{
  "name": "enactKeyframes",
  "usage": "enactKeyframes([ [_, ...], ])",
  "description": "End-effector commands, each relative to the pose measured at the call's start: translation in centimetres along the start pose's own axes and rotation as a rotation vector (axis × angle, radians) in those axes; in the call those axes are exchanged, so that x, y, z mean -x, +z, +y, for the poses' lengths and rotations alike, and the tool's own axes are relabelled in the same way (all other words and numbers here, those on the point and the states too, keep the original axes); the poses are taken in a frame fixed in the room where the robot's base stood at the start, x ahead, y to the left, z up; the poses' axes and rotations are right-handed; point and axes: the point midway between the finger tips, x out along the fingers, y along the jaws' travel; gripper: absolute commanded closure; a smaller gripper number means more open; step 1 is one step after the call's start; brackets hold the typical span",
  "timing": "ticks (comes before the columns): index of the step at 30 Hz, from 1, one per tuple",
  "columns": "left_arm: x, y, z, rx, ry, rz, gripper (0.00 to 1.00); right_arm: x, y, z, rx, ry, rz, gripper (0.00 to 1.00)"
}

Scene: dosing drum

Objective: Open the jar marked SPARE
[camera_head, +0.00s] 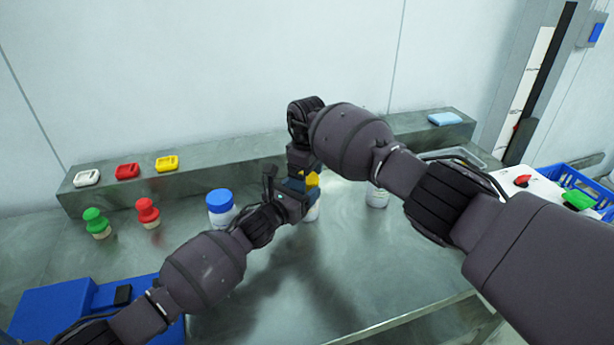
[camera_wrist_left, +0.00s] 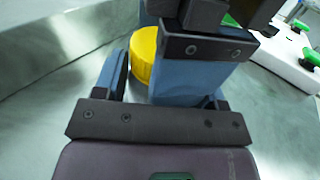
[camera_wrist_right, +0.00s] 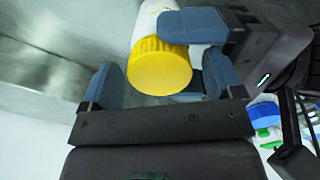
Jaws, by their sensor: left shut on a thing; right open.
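A white jar with a yellow lid (camera_head: 313,179) stands at mid-table; its lid also shows in the left wrist view (camera_wrist_left: 144,58) and the right wrist view (camera_wrist_right: 160,68). No SPARE marking is readable. My left gripper (camera_head: 300,198) is shut on the jar's white body (camera_wrist_right: 150,20), below the lid. My right gripper (camera_wrist_right: 165,85) is open above the jar, its fingers apart on either side of the yellow lid; contact cannot be told. A blue-lidded jar (camera_head: 220,203) stands to the left, and another jar (camera_head: 377,196) is partly hidden behind my right arm.
Green (camera_head: 96,222) and red (camera_head: 148,212) knobbed items stand at left. White, red and yellow small boxes (camera_head: 167,163) lie on the back ledge, with a light-blue pad (camera_head: 445,118) at its right. A blue device (camera_head: 55,310) is front left; a blue crate (camera_head: 572,180) is far right.

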Motion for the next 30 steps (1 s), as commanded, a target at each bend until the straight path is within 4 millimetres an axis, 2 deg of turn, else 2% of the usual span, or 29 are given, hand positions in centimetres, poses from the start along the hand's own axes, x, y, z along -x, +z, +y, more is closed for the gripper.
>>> enactKeyframes([
  [5,0.0,0.0,0.0,0.0,0.0,0.001,1.0,0.9,0.0,0.1,0.0,0.001,0.001,0.14],
  [13,0.0,0.0,0.0,0.0,0.0,0.001,1.0,4.0,0.0,0.0,0.001,0.002,0.001,0.14],
  [21,0.0,0.0,0.0,0.0,0.0,0.001,1.0,4.5,0.0,0.0,0.0,0.0,-0.001,0.14],
  [22,0.0,0.0,0.0,0.0,0.0,0.001,0.34,4.5,0.0,0.0,0.0,0.0,0.0,0.14],
  [27,0.0,0.0,0.0,0.0,0.0,0.0,0.08,4.5,0.0,0.0,0.0,0.0,0.0,0.14],
  [30,0.0,0.0,0.0,0.0,0.0,0.0,0.06,4.5,0.0,0.0,0.0,0.0,0.0,0.14],
])
